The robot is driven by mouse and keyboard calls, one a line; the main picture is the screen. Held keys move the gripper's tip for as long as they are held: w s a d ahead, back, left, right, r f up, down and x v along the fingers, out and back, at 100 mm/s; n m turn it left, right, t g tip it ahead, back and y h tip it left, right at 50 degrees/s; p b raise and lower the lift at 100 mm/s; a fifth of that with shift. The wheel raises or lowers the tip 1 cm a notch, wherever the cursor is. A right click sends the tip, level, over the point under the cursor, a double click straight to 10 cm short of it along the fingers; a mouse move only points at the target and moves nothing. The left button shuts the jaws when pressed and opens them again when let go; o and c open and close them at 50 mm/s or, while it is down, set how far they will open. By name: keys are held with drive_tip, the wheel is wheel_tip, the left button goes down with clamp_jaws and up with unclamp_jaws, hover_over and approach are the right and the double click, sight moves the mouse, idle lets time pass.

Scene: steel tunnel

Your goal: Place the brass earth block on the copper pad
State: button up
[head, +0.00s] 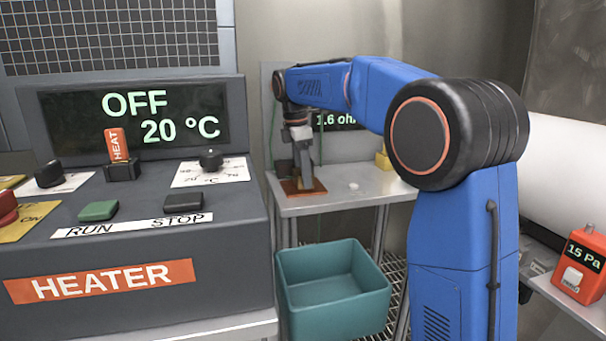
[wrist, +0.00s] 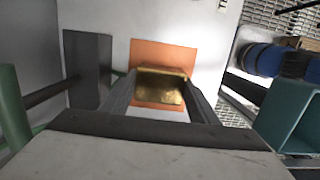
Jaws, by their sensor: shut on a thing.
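The brass earth block (wrist: 160,90) is a gold-coloured piece between the two fingers of my gripper (wrist: 160,98) in the wrist view. My gripper is shut on it. The orange-brown copper pad (wrist: 150,53) lies behind and below the block in that view, and the block covers part of it. In the head view my gripper (head: 303,182) points down over the copper pad (head: 313,192) on the small metal table. The block is hard to make out there. I cannot tell whether it touches the pad.
The small table (head: 350,198) carries a small white item (head: 353,186) and a yellow block (head: 383,161). A display reading 1.6 ohm (head: 335,121) stands behind. A teal bin (head: 333,295) is below the table front. The heater console (head: 140,240) stands left, and an orange gauge (head: 582,262) right.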

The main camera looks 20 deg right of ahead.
sight(298, 171)
drive_tip(key=shift+f, duration=0.1)
drive_tip(key=o, duration=1.4)
wheel_tip(298, 171, up, 12)
drive_tip(key=a, duration=0.1)
drive_tip(key=shift+a, duration=0.2)
